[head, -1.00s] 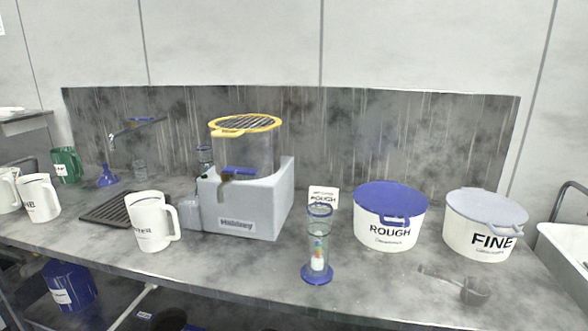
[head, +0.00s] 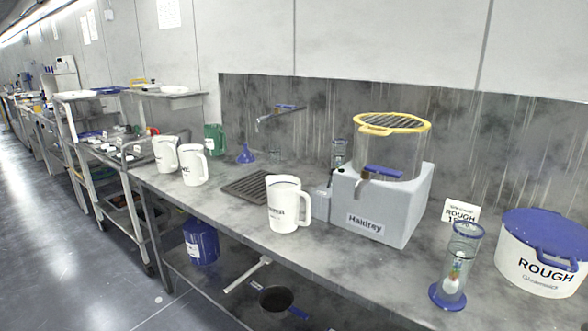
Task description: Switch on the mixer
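The mixer (head: 378,208) stands on the grey bench right of the middle. It has a pale grey base marked "Haldrey" and a clear drum (head: 386,153) under a yellow-rimmed grille lid (head: 393,123). A blue-handled spout (head: 376,172) sits at the drum's front. A small grey box (head: 320,204) sits against the base's left side; I cannot make out a switch on it. Neither of my grippers is in view.
A white jug (head: 284,205) stands just left of the mixer, in front of a black drain grate (head: 248,187). To the right are a blue-based glass cylinder (head: 457,268) and a white ROUGH tub (head: 541,262). A shelved trolley (head: 88,165) stands left; the floor there is clear.

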